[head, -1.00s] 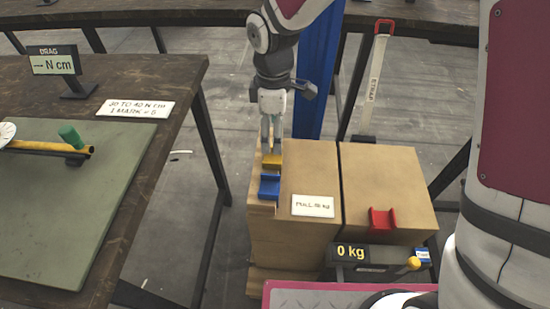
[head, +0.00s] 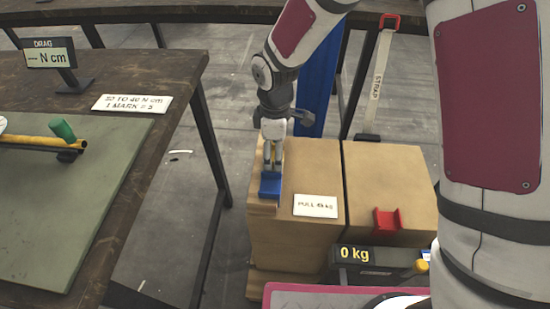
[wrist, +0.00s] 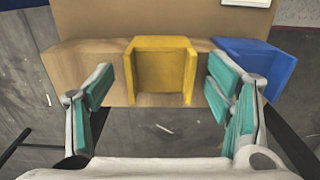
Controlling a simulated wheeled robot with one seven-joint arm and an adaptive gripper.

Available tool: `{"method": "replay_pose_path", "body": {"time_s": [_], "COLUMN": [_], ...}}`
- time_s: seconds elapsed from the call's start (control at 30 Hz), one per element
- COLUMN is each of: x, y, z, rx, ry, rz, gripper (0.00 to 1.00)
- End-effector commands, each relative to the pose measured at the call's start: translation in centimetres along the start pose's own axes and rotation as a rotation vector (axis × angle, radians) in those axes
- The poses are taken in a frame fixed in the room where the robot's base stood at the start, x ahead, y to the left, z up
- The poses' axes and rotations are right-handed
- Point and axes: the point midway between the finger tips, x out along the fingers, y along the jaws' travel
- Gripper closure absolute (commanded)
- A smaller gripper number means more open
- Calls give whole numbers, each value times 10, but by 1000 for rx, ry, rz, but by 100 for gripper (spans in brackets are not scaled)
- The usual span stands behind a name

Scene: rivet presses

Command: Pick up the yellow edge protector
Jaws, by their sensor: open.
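My gripper (wrist: 161,88) is open, one finger to each side of the yellow protector, with a visible gap on both sides. It holds nothing. The blue edge protector (wrist: 259,66) is close beside the right finger. It also shows in the head view (head: 270,186), just below my gripper on the same box edge.
The left box (head: 300,235) carries a white label (head: 315,206). A red edge protector (head: 388,221) sits on the right box (head: 385,170). A scale display (head: 355,254) reads 0 kg. A strap tool (head: 377,80) stands behind. A dark table (head: 185,75) is at left.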

Motion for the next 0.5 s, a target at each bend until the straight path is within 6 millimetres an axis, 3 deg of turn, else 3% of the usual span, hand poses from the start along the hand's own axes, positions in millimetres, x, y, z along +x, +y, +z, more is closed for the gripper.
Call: {"method": "replay_pose_path", "body": {"time_s": [0.07, 0.27, 0.5], "x": [0, -1, 0], "y": [0, 0, 0], "z": [0, 0, 0], "rx": [0, 0, 0], "ry": [0, 0, 0], "rz": [0, 0, 0], "gripper": [31, 77, 78]}}
